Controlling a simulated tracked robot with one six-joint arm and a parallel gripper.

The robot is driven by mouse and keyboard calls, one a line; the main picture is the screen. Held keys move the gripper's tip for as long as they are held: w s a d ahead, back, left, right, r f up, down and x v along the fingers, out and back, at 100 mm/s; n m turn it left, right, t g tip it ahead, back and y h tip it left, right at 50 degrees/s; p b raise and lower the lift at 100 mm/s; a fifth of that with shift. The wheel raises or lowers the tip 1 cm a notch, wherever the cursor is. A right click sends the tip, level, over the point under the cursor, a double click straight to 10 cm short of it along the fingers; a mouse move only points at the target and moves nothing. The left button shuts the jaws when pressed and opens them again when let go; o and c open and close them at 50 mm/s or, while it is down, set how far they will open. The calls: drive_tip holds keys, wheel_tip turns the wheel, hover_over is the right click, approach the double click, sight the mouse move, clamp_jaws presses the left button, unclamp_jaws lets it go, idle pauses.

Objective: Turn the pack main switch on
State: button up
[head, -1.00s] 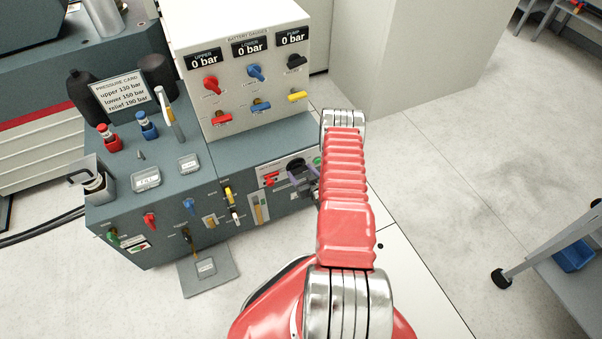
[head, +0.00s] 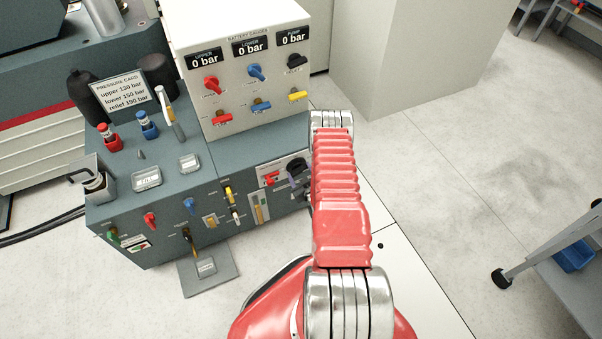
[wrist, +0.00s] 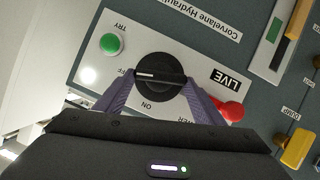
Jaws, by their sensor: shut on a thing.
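The pack main switch (wrist: 160,85) is a round black knob with a raised grip bar, on a pale plate in the wrist view. A white mark on its bar points left, towards the partly covered OFF label (wrist: 124,73). The ON label (wrist: 148,105) shows below the knob. My gripper (wrist: 156,78) is shut on the knob, with one purple finger on each side. In the head view the switch (head: 297,165) shows at the front right of the cabinet, and my red arm hides much of the gripper.
A green TRY button (wrist: 111,44), a LIVE label (wrist: 231,78) and a red lever (wrist: 230,111) surround the switch. A yellow handle (wrist: 297,148) is at lower right. Gauges on the white box (head: 247,68) read 0 bar. The floor to the right is mostly clear.

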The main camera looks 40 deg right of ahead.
drive_tip(key=n, duration=0.1)
drive_tip(key=n+h, duration=0.2)
drive_tip(key=shift+a+f, duration=0.25)
drive_tip(key=shift+a, duration=0.15)
drive_tip(key=shift+w+a+f+n+h, duration=0.1)
drive_tip(key=shift+n+h, duration=0.25)
drive_tip(key=shift+n, duration=0.2)
drive_tip(key=shift+f+n+h, duration=0.1)
drive_tip(key=shift+n+h, duration=0.25)
drive_tip(key=shift+n, duration=0.2)
drive_tip(key=n, duration=0.1)
drive_tip(key=n+h, duration=0.1)
drive_tip(key=n, duration=0.1)
drive_tip(key=shift+a+f, duration=0.15)
drive_tip(key=shift+f, duration=0.05)
drive_tip(key=shift+f+n+t+h, duration=0.25)
drive_tip(key=shift+n+t+h, duration=0.4)
drive_tip(key=shift+n, duration=0.95)
drive_tip(key=shift+a, duration=0.1)
drive_tip(key=o, duration=0.7)
drive_tip(key=shift+c, duration=0.2)
drive_tip(key=o, duration=0.4)
drive_tip(key=shift+r, duration=0.1)
